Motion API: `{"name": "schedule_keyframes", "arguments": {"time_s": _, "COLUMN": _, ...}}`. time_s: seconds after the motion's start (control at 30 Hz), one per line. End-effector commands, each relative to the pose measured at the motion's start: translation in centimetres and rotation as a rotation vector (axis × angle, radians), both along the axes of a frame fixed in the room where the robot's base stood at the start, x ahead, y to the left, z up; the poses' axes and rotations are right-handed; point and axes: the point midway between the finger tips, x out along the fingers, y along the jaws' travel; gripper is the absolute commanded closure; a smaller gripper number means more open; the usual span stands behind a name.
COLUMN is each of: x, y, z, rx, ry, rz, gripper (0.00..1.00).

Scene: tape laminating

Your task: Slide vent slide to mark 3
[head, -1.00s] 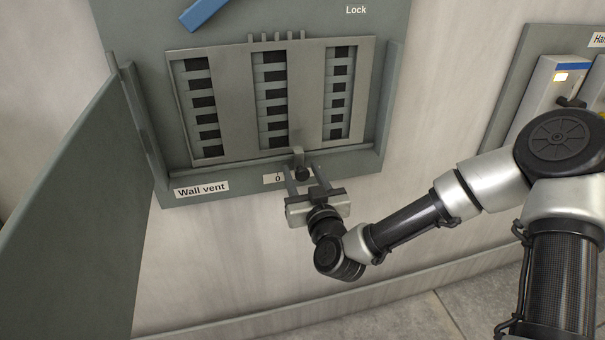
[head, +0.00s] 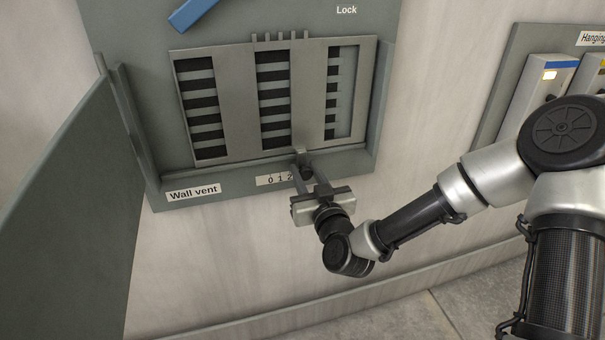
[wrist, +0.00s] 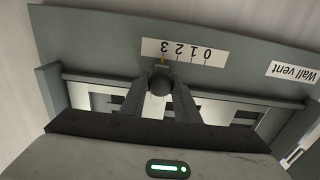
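The vent slide is a grey plate (head: 237,110) with long openings in the wall vent, in the head view. Its dark round knob (wrist: 160,83) sits at the lower edge. My gripper (head: 303,176) is shut on the knob, one finger on each side. In the wrist view, which is upside down, the white scale (wrist: 182,52) reads 0, 1, 2, 3 from right to left. The yellow line (wrist: 163,60) by the 3 stands just beyond the knob, so the knob is at about mark 3. In the head view my gripper hides the 3.
A blue handle (head: 192,12) is at the top, near the "Lock" label (head: 346,10). An open grey door panel (head: 75,165) stands at the left. A panel with white units (head: 540,85) hangs at the right. The wall below the vent is clear.

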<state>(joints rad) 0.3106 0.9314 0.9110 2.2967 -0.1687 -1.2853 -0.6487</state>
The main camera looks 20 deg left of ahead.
Motion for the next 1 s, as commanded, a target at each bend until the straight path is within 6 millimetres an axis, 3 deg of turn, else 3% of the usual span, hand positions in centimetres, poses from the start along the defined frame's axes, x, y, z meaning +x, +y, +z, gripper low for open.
{"name": "schedule_keyframes", "arguments": {"time_s": 0.03, "x": 0.3, "y": -0.5, "z": 0.0, "rx": -0.001, "ry": -0.002, "rz": -0.013, "gripper": 0.64}}
{"name": "schedule_keyframes", "arguments": {"time_s": 0.1, "x": 0.3, "y": -0.4, "z": 0.0, "rx": -0.001, "ry": -0.002, "rz": -0.012, "gripper": 0.55}}
{"name": "schedule_keyframes", "arguments": {"time_s": 0.47, "x": -0.2, "y": -0.5, "z": 0.0, "rx": -0.002, "ry": -0.001, "rz": -0.006, "gripper": 0.55}}
{"name": "schedule_keyframes", "arguments": {"time_s": 0.67, "x": -3.0, "y": -2.1, "z": 0.0, "rx": -0.004, "ry": 0.0, "rz": -0.006, "gripper": 0.55}}
{"name": "schedule_keyframes", "arguments": {"time_s": 0.87, "x": -7.2, "y": -4.7, "z": 0.0, "rx": -0.004, "ry": 0.002, "rz": -0.006, "gripper": 0.55}}
{"name": "schedule_keyframes", "arguments": {"time_s": 1.0, "x": -7.4, "y": -5.2, "z": 1.2, "rx": 0.006, "ry": 0.004, "rz": -0.012, "gripper": 0.55}}
